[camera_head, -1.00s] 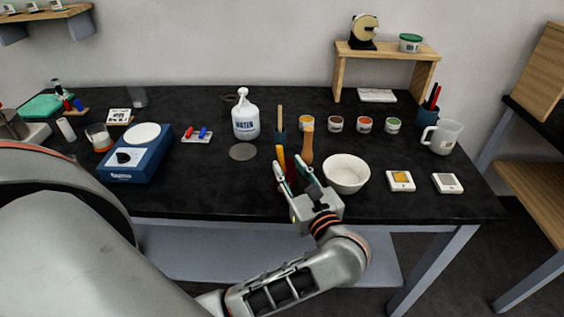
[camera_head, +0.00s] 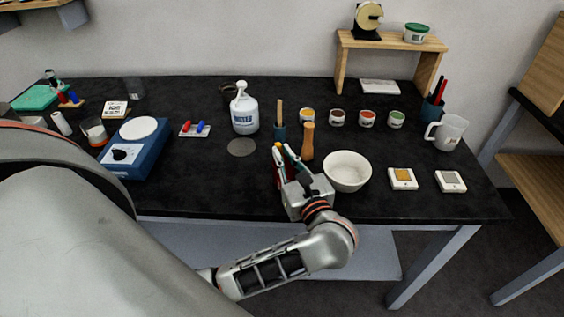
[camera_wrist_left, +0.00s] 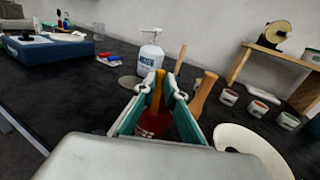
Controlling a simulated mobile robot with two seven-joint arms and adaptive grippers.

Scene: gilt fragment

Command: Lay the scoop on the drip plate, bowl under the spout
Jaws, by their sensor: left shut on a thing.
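The scoop shows as an upright yellow-orange handle (camera_wrist_left: 157,92) between my left fingers. Its lower end is hidden in a dark red holder (camera_wrist_left: 152,122) with pale lettering. My left gripper (camera_head: 284,150) is shut on the handle; it also shows in the left wrist view (camera_wrist_left: 166,88). The drip plate (camera_head: 241,147) is a flat grey disc on the black bench, left of the gripper and in front of the white water pump bottle (camera_head: 244,115). The bottle's spout is at its top; the plate is bare. My right gripper is not in view.
A white bowl (camera_head: 347,171) stands just right of my left gripper. A brown wooden handle (camera_head: 308,140) and a blue cup (camera_head: 280,131) with a stick stand behind it. The bench between scale and gripper is mostly clear.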

